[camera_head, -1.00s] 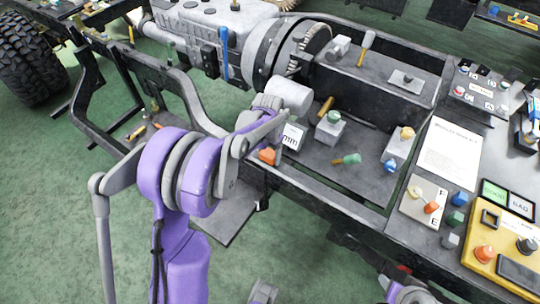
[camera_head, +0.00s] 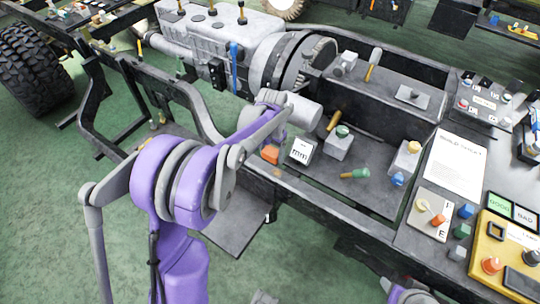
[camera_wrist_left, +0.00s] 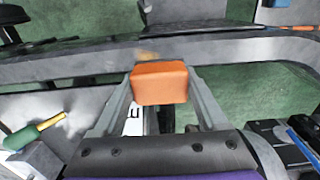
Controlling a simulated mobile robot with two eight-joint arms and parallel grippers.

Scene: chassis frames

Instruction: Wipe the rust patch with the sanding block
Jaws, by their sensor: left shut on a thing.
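The orange sanding block (camera_wrist_left: 160,84) sits between the two fingers of my left gripper (camera_wrist_left: 161,90), which is shut on it. In the head view the block (camera_head: 270,154) shows beside my purple arm, above the near chassis rail; the fingers are mostly hidden there. A small brown rust patch (camera_wrist_left: 147,54) lies on the rail just beyond the block in the wrist view. A small brownish spot (camera_head: 277,172) on the rail in the head view looks like the same patch. The block appears apart from it. My right gripper cannot be made out.
A grey engine (camera_head: 215,40) is behind. A yellow panel (camera_head: 488,240) is at right. Green floor lies in front.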

